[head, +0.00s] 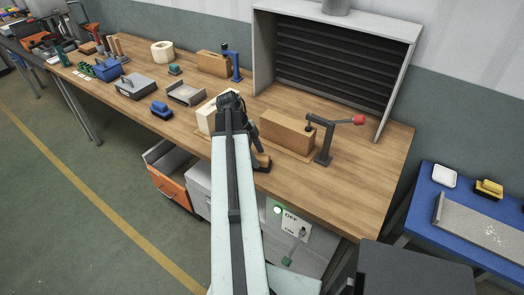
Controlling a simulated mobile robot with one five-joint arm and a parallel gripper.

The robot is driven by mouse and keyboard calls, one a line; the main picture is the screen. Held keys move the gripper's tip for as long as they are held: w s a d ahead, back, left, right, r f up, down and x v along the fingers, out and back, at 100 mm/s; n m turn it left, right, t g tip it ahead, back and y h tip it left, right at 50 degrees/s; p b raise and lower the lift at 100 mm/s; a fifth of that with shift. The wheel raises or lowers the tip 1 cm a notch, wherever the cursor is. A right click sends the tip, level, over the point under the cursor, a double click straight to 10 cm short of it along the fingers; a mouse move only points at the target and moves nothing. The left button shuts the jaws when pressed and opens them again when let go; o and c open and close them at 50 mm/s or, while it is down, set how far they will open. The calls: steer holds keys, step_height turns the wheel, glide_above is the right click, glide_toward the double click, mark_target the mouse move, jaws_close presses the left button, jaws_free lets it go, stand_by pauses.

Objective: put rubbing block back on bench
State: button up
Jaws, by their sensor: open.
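A small block with a brown top and dark underside (262,162), which looks like the rubbing block, is at the front part of the wooden bench (350,195), partly hidden by my arm. My gripper (256,145) is open, just above and behind this block. I cannot tell whether the fingers touch it. My arm hides part of the area around the gripper.
A wooden block (287,133) and a dark clamp with a red knob (330,135) stand right of my gripper. A pale block (206,117) is left. A blue block (161,109) and grey trays lie further left. A louvred hood (335,62) stands behind.

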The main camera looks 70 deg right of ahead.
steer(key=p+v, duration=0.8)
steer(key=v, duration=0.2)
steer(key=shift+r+p, duration=0.35)
steer(key=shift+p, duration=0.05)
steer(key=shift+w, duration=0.1)
